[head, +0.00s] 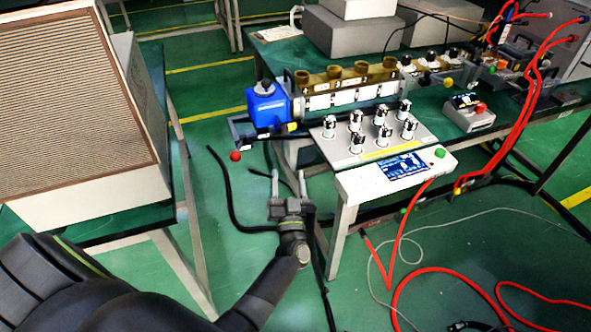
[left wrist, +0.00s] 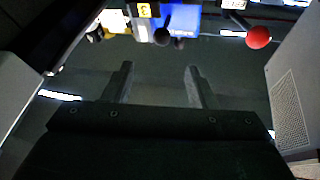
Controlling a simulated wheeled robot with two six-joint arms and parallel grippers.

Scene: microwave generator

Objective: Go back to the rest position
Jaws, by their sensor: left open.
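My left gripper (head: 288,184) is open and empty, held out in front of the bench's left end, over the green floor. Its two fingers stand apart with nothing between them. In the left wrist view the open fingers (left wrist: 160,85) point toward the bench, with dark floor showing between them. My left arm reaches in from the bottom left of the head view. My right gripper is not in view.
The microwave generator bench carries a blue box (head: 268,104), a white panel with several knobs (head: 374,138) and a screen (head: 403,166). A red ball knob (head: 235,156) sticks out left of it; it also shows in the left wrist view (left wrist: 258,37). A large grilled cabinet (head: 75,105) stands left. Red hoses (head: 440,270) lie right.

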